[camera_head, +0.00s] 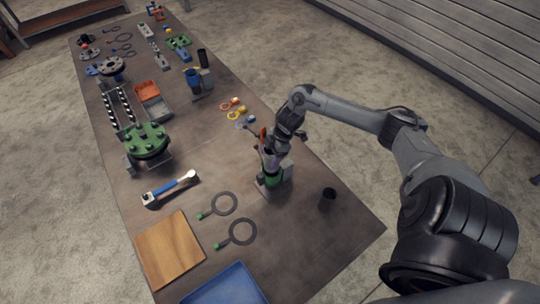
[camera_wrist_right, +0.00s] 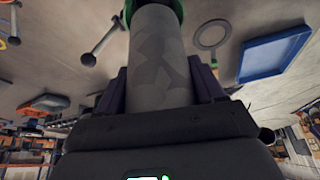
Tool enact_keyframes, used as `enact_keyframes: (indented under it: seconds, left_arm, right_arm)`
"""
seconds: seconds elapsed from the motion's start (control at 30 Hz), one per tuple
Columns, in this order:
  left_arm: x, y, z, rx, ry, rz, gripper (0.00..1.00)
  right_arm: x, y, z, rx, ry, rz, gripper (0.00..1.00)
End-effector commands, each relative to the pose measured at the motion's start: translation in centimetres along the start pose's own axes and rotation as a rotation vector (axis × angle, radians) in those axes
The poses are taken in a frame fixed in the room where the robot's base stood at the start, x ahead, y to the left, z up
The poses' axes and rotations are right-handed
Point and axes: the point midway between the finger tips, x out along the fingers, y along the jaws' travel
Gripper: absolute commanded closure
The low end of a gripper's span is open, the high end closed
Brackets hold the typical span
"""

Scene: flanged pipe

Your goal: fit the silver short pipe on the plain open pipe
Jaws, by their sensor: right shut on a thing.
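My right gripper (camera_head: 271,160) points down over a stand (camera_head: 266,188) near the right edge of the table. In the wrist view its two dark fingers (camera_wrist_right: 160,85) are shut on a grey cylinder, the silver short pipe (camera_wrist_right: 158,60). A green ring (camera_head: 271,180) sits just below the gripper on the stand; it also shows at the pipe's far end in the wrist view (camera_wrist_right: 180,10). The plain open pipe cannot be told apart there, and I cannot tell whether the two pipes touch. My left gripper is not in view.
Ring-headed tools (camera_head: 242,232), a hammer (camera_head: 171,188), a wooden board (camera_head: 169,249) and a blue tray (camera_head: 226,287) lie nearby. A green flange (camera_head: 146,141) is at left. Bare table lies in front of the stand.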

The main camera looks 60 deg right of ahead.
Motion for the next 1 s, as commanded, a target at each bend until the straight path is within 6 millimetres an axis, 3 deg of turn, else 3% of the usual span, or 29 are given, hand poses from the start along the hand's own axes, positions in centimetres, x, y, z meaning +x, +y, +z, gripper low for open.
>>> enact_keyframes:
  seconds: [0.57,1.0]
  left_arm:
    - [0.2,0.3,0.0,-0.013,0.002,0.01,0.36]
    - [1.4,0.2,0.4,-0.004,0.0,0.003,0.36]
  right_arm:
    - [0.3,0.0,0.1,-0.001,0.001,0.0,0.78]
    - [2.4,0.0,1.0,-0.002,0.001,0.001,0.78]
